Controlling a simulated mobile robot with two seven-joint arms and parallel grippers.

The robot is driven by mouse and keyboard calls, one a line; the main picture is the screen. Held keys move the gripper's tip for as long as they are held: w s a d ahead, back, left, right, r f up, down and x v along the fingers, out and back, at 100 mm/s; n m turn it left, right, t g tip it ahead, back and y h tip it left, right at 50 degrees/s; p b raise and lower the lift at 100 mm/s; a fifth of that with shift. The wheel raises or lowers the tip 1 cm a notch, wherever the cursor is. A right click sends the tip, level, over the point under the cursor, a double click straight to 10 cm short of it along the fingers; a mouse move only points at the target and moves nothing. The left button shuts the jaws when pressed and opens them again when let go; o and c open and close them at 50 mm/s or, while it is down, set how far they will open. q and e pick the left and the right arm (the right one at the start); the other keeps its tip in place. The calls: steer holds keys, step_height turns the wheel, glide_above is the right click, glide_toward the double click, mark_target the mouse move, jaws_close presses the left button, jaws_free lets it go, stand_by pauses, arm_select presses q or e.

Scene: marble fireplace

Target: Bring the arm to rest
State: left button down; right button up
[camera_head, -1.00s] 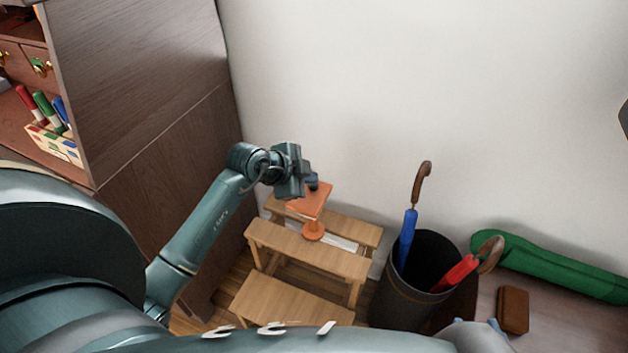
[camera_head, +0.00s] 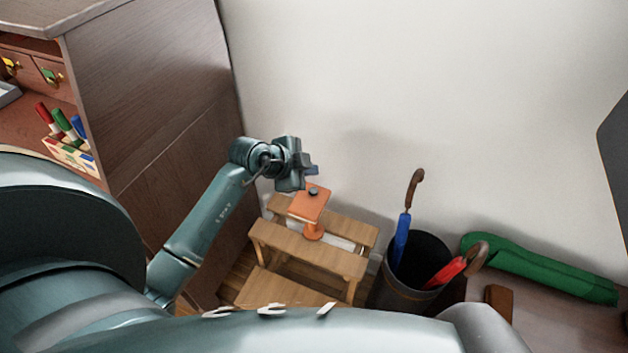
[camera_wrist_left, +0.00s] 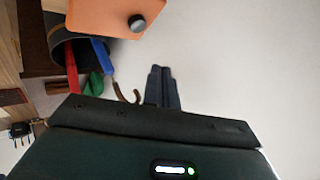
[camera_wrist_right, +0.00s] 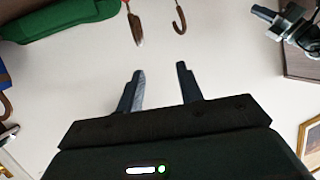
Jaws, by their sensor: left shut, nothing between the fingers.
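My left gripper (camera_head: 312,170) is at the end of the left arm in the head view, above an orange stand (camera_head: 311,205) with a dark knob on its flat top. Its fingers (camera_wrist_left: 162,88) are together and empty in the left wrist view. The orange top (camera_wrist_left: 100,15) shows at the upper edge there, apart from the fingers. My right gripper (camera_wrist_right: 158,85) is open in the right wrist view, with nothing between its fingers. Its fingers do not show in the head view.
The orange stand is on a wooden step stool (camera_head: 310,250). A dark bin (camera_head: 385,290) holds a blue umbrella (camera_head: 401,240) and a red one (camera_head: 445,272). A green case (camera_head: 540,268) lies by the wall. A brown cabinet (camera_head: 160,110) stands left. The wall ahead is bare.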

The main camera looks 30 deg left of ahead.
steer(key=shift+w+a+f+g, duration=0.15)
steer(key=shift+w+a+g, duration=0.1)
steer(key=shift+a+g, duration=0.05)
stand_by(0.4)
